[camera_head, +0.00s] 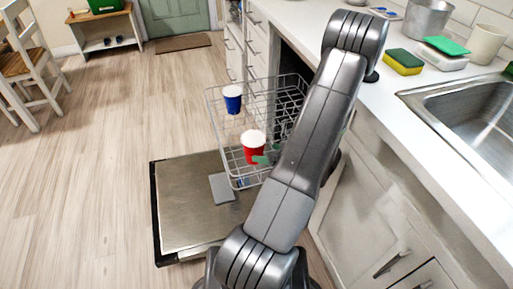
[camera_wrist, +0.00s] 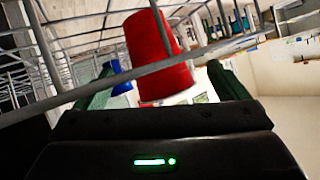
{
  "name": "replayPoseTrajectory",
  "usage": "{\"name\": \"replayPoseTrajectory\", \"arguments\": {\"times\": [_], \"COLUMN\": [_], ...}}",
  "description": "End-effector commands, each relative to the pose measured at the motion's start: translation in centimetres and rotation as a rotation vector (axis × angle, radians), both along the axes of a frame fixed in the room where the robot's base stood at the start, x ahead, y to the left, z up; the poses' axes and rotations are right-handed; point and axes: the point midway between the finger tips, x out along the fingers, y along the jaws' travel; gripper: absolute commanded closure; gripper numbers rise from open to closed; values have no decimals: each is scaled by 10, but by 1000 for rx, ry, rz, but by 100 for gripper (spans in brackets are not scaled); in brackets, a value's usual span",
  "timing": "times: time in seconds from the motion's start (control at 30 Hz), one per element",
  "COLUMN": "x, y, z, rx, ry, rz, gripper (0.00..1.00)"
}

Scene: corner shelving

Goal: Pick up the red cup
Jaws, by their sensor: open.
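The red cup (camera_head: 253,150) has a white top in the head view and sits at the near side of a wire dish rack (camera_head: 215,122). In the wrist view the red cup (camera_wrist: 157,45) appears tilted, with a rack wire crossing in front of it. My gripper (camera_wrist: 160,70) is open, its two green fingers on either side of the cup's lower part in the picture; I cannot tell whether they touch it. In the head view one green fingertip shows just right of the cup, and my arm hides the rest.
A blue cup (camera_head: 232,98) stands farther back in the rack; it also shows in the wrist view (camera_wrist: 120,86). The open dishwasher door (camera_head: 185,200) lies below the rack. The counter with the sink (camera_head: 470,105) is at the right.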

Motion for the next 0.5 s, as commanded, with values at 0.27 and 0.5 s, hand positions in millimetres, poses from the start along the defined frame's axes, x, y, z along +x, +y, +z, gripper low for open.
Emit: {"name": "replayPoseTrajectory", "arguments": {"times": [0.27,0.5], "x": [14,33], "y": [17,37], "z": [-15,-34], "rx": [-4,-4], "ry": [-1,0], "rz": [3,2], "gripper": [6,6]}}
